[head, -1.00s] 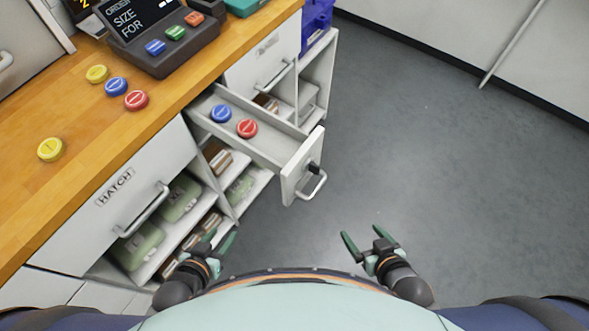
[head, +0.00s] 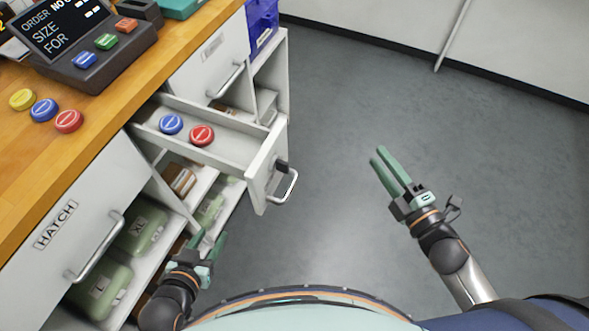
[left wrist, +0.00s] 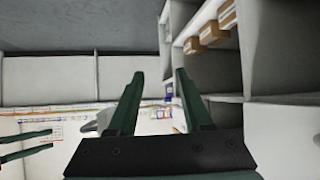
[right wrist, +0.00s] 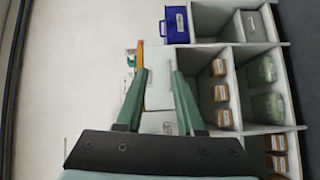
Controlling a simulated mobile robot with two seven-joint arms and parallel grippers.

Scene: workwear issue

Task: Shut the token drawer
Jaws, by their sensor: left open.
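The token drawer (head: 268,165) stands pulled out from the counter in the head view, with a grey bar handle (head: 288,185) on its white front. A blue token (head: 171,124) and a red token (head: 202,135) lie inside it. My left gripper (head: 207,240) is open and empty, below and left of the drawer front, by the shelves. My right gripper (head: 385,160) is open and empty, over the floor to the right of the drawer, apart from it. Both wrist views show nothing between the fingers.
A wooden counter (head: 100,115) carries yellow, blue and red tokens and an order terminal (head: 85,40). The closed hatch (head: 70,215) is at left, beside shelves with green packs (head: 140,232). A blue box (head: 262,22) stands at the counter's far end. The floor at right is clear.

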